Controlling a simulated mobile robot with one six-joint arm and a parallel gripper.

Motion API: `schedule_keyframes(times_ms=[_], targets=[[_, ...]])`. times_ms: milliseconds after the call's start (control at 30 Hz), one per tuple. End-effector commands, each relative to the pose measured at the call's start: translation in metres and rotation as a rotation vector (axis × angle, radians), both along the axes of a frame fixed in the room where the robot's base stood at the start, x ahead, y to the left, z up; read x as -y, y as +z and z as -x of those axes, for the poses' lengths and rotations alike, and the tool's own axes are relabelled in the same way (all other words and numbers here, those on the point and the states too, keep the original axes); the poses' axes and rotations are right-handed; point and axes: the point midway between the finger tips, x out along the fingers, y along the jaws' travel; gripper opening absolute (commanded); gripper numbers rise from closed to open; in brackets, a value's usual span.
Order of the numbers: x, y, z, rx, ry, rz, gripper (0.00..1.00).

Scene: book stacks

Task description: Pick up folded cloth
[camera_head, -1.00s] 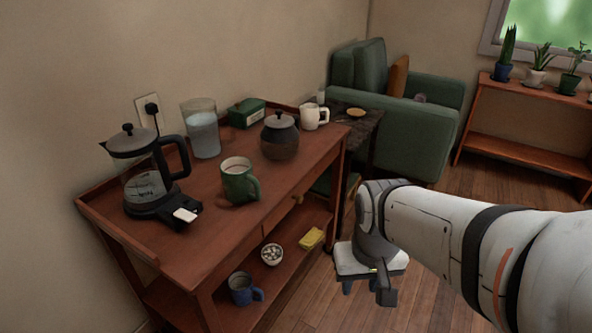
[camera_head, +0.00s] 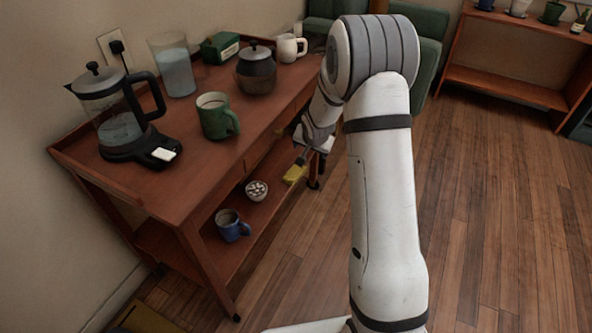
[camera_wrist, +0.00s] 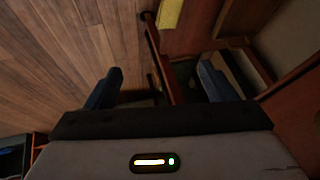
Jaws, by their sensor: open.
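The folded cloth (camera_head: 294,174) is yellow and lies on the lower shelf of the wooden cart, near its right end. In the wrist view the yellow cloth (camera_wrist: 170,13) shows at the top edge, partly cut off. My gripper (camera_wrist: 158,80) is open and empty, its two dark fingers apart, with the cloth beyond them. In the head view my gripper (camera_head: 302,150) is small and partly hidden by my wrist, just above and behind the cloth. I cannot tell whether it touches the cloth.
The wooden cart (camera_head: 150,190) holds a coffee maker (camera_head: 118,115), a glass pitcher (camera_head: 172,65), a green mug (camera_head: 216,116) and a dark jar (camera_head: 256,72) on top. A small bowl (camera_head: 257,190) and a blue mug (camera_head: 232,226) share the lower shelf. Wooden floor (camera_head: 490,210) lies clear at right.

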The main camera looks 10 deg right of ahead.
Motion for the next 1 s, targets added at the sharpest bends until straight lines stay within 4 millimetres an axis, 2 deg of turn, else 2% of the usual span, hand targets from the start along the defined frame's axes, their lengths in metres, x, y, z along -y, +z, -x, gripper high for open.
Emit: schedule_keyframes(times_ms=[33, 200, 300, 400, 500, 867, 1000], targets=[[0.000, -0.028, -0.016, 0.017, -0.021, -0.025, 0.78], [-0.002, -0.101, -0.057, 0.100, -0.096, -0.119, 0.78], [-0.005, -0.137, -0.071, 0.137, -0.127, -0.178, 0.78], [-0.008, -0.164, -0.079, 0.163, -0.148, -0.222, 0.78], [-0.010, -0.179, -0.083, 0.178, -0.162, -0.251, 0.78], [-0.015, -0.215, -0.104, 0.186, -0.168, -0.267, 0.78], [-0.019, -0.234, -0.114, 0.185, -0.169, -0.267, 0.78]])
